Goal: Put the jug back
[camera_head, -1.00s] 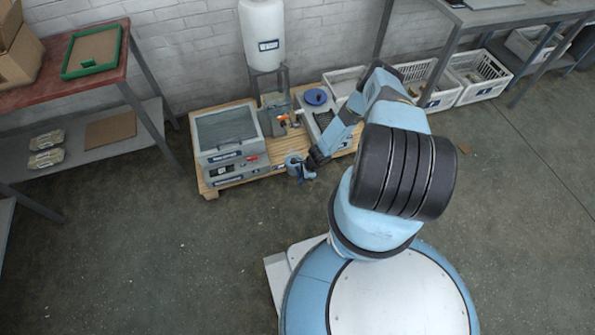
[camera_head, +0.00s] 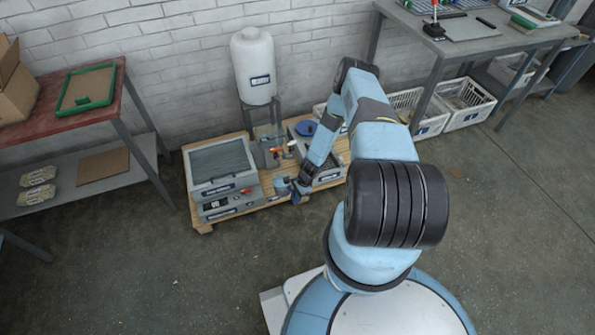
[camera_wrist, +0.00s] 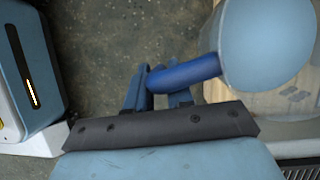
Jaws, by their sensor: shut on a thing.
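My gripper (camera_wrist: 160,92) is shut on the blue handle (camera_wrist: 185,73) of the jug. The jug's rounded pale blue body (camera_wrist: 265,42) fills the upper right of the wrist view, with pale wood partly showing beyond it. In the head view the jug (camera_head: 281,185) is small and bluish, beside my gripper (camera_head: 297,190), near the front edge of the wooden pallet (camera_head: 262,204). My arm comes in from the right and hides part of the pallet. Whether the jug touches the pallet cannot be told.
On the pallet stand a grey lidded unit (camera_head: 222,163), a white tank (camera_head: 253,65) on a stand and a grey unit with a blue round part (camera_head: 305,128). A red-topped table (camera_head: 40,128) is at left. White crates (camera_head: 467,103) are under a bench at right. The front-left floor is clear.

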